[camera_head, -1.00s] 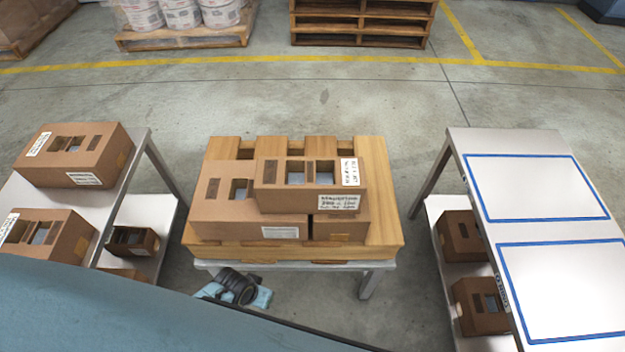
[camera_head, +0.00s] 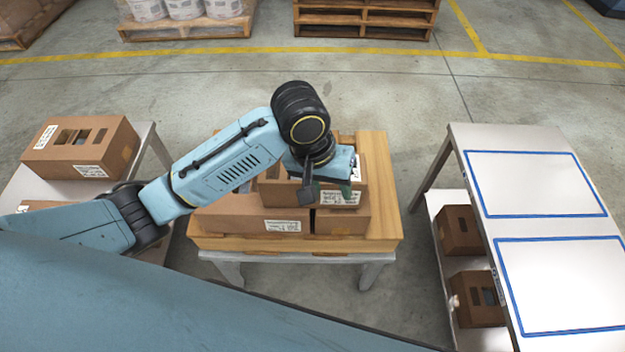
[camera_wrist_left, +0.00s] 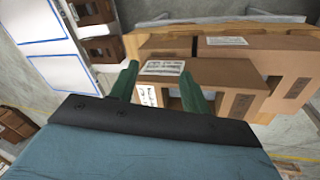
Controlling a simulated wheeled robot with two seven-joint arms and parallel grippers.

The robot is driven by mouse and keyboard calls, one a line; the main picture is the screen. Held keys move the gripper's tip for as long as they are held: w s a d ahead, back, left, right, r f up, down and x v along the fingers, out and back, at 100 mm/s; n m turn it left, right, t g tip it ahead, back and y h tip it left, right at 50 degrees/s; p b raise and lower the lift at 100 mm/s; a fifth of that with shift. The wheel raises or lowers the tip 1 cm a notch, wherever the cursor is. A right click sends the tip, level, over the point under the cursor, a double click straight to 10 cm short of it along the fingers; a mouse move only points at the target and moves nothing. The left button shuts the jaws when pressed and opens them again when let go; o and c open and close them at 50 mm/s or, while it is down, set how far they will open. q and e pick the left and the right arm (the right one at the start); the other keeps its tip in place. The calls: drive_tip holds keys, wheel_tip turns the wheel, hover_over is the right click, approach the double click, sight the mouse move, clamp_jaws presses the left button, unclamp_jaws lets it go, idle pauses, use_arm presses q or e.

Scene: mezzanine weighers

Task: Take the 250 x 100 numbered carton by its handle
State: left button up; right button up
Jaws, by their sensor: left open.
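The numbered carton (camera_head: 279,193) is the brown one on top of the stack, with white labels on its front and top; its print is too small to read surely. My left gripper (camera_head: 325,190) is over its front right part and hides most of its top and handle cut-outs. In the left wrist view, the green fingers of my left gripper (camera_wrist_left: 160,87) are spread apart with nothing held between them. The carton (camera_wrist_left: 228,72) is just beyond them there; I cannot tell whether they touch it. My right gripper is not in view.
Two lower cartons, left (camera_head: 245,217) and right (camera_head: 342,222), lie under it on a wooden pallet (camera_head: 388,195). A left table bears a carton (camera_head: 80,147). A right table (camera_head: 535,232) has two blue-outlined empty areas, with cartons on its lower shelf.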

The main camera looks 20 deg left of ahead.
use_arm(q)
drive_tip(key=w+a+r+n+g+y, duration=0.1)
drive_tip(key=w+a+r+n+y, duration=0.2)
drive_tip(key=w+a+r+n, duration=0.25)
drive_tip(key=shift+m, duration=0.85)
drive_tip(key=f, duration=0.2)
drive_tip(key=w+f+b, duration=0.1)
drive_tip(key=f, duration=0.3)
drive_tip(key=shift+w+f+b, duration=0.2)
drive_tip(key=shift+w+b, duration=0.05)
drive_tip(key=shift+b, duration=0.05)
drive_tip(key=shift+f, duration=0.55)
wheel_tip(320, 180, down, 4)
drive_tip(key=shift+w+f+b, duration=0.1)
drive_tip(key=shift+f+b, duration=0.1)
drive_tip(key=shift+b, duration=0.55)
drive_tip(key=shift+f, duration=0.3)
drive_tip(key=c, duration=1)
clamp_jaws()
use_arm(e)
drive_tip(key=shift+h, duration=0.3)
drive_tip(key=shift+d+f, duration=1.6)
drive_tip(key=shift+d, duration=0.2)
